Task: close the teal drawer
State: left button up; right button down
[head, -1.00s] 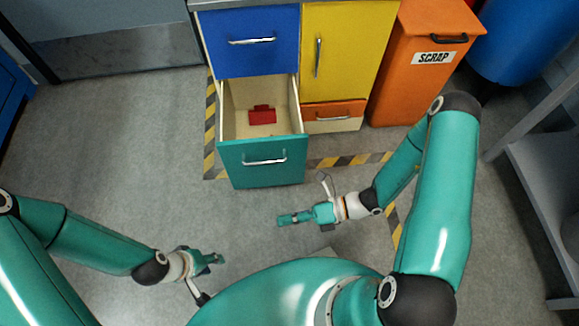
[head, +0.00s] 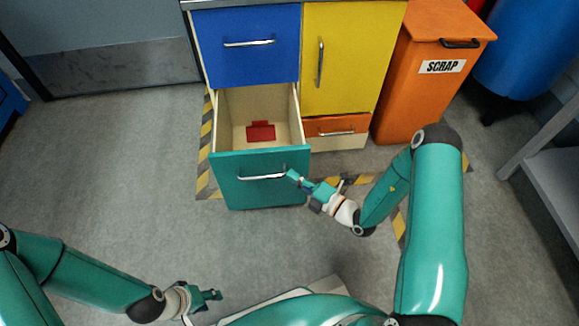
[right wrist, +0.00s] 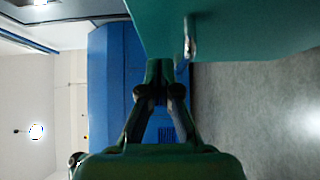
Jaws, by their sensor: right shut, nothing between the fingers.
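The teal drawer (head: 258,193) is pulled out of the cabinet, with its cream inside showing and a red object (head: 261,131) lying in it. Its metal handle (head: 262,177) is on the front face. My right gripper (head: 291,175) is shut and empty, with its tip at the right part of the drawer front near the handle's right end; I cannot tell whether it touches. In the right wrist view the teal front (right wrist: 255,28) and its handle (right wrist: 190,38) are close to the gripper's fingertips (right wrist: 160,68). My left gripper (head: 214,295) is low at the left, away from the drawer.
Above the drawer is a blue drawer (head: 247,45); a yellow door (head: 350,60) and a small, slightly open orange drawer (head: 335,127) are to its right. An orange scrap bin (head: 425,85) stands further right. Yellow-black tape (head: 206,150) borders the cabinet. The floor to the left is clear.

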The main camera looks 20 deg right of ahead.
aim_at(281, 157)
jog(key=w+b, duration=0.1)
jog(key=w, duration=0.3)
jog(key=shift+d+f, duration=0.1)
jog(key=shift+w+d+b, duration=0.15)
jog(key=shift+w+b, duration=0.2)
jog(key=shift+w, duration=0.1)
jog(key=shift+w, duration=0.15)
